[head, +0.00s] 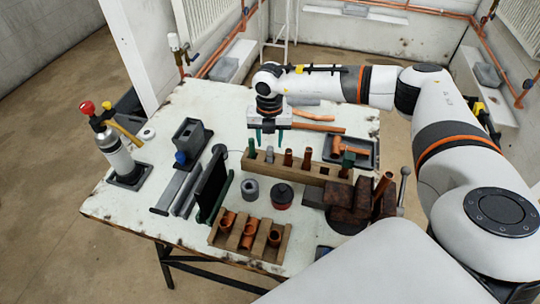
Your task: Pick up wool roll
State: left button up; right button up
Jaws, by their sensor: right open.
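A short grey roll with a dark hole in its top (250,189), which looks like the wool roll, stands on the white worktable (130,196), in front of the wooden block. My right gripper (270,139) reaches in from the right and points down with its two dark green fingers apart and nothing visible between them. It is above and behind the left end of the wooden block, apart from the roll. My left gripper is not in view.
A wooden block (270,168) holds several upright fittings. A red and black tin (283,196) stands right beside the roll. A wooden rack with copper fittings (218,239) is in front, a dark upright panel (210,188) to the left. A gas torch (112,146) stands farther left.

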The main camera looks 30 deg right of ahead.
aim_at(270, 147)
notch_tip(270, 147, down, 4)
jog(key=shift+p, duration=0.7)
jog(key=shift+s+f, duration=0.1)
jog(key=shift+f, duration=0.4)
grip_shut()
